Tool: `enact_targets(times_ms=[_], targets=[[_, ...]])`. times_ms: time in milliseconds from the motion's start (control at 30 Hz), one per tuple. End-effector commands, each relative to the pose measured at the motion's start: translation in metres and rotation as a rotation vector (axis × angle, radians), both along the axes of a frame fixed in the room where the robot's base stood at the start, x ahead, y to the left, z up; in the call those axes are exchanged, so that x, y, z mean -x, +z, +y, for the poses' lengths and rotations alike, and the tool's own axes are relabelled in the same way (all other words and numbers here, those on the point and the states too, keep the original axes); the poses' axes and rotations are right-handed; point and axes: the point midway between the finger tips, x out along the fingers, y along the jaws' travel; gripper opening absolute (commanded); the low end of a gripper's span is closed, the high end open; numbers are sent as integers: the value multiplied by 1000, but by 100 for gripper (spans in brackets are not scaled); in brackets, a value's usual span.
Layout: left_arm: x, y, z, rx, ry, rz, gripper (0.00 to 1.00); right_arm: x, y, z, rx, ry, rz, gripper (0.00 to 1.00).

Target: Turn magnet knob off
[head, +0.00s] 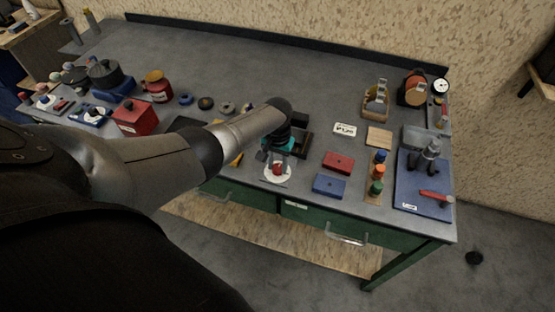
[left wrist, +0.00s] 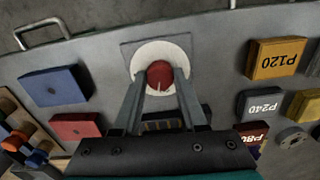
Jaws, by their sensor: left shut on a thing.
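The magnet knob is a round red knob (left wrist: 160,75) on a white disc (left wrist: 142,57) set on a grey square plate. In the head view the red knob (head: 278,169) sits near the bench's front edge. My left gripper (left wrist: 162,82) comes down over it, its two grey fingers on either side of the knob and closed on it. In the head view the left gripper (head: 277,160) is small and partly hides the far side of the disc. My right gripper is not in view.
A red box (head: 339,161) and a blue box (head: 329,186) lie right of the knob. In the left wrist view, labelled blocks such as the yellow P120 block (left wrist: 276,58) lie to the right. The bench top (head: 240,60) behind my arm is clear.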

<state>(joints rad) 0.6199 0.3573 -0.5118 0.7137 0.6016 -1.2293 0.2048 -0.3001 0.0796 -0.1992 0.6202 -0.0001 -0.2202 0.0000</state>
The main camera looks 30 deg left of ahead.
Motion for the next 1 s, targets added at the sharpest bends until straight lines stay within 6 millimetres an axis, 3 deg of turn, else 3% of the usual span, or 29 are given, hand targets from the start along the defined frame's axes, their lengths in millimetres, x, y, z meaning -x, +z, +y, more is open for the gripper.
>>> enact_targets(times_ms=[400, 1000], targets=[[-1, 1, -1, 0, 250, -1, 0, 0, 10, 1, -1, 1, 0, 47], [-2, 1, 0, 0, 311, -4, 0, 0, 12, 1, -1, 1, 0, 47]])
